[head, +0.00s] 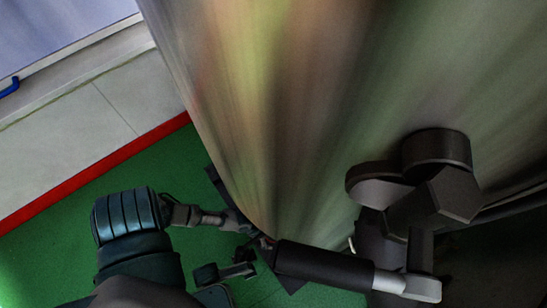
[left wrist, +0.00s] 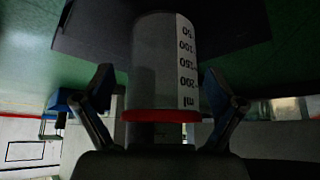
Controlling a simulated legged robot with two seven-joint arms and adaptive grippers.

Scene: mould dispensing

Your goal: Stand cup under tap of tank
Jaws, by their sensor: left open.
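The large shiny metal tank (head: 300,110) fills the middle of the head view. A clear cup (left wrist: 155,62) with a red rim (left wrist: 160,116) and a white scale strip in ml shows in the left wrist view, its base end by a black plate (left wrist: 85,25). My left gripper (left wrist: 158,72) is open, one finger on each side of the cup; I cannot tell whether they touch it. In the head view I cannot make out the cup. A dark cylinder with a silver end (head: 400,284) is at the tank's lower part; I cannot tell whether it is the tap.
The green floor (head: 60,245) has a red edge stripe (head: 95,172), with pale tiles (head: 75,125) beyond it. A dark jointed assembly (head: 430,190) overlaps the tank at the right; I cannot tell what it belongs to. Open floor lies at the left.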

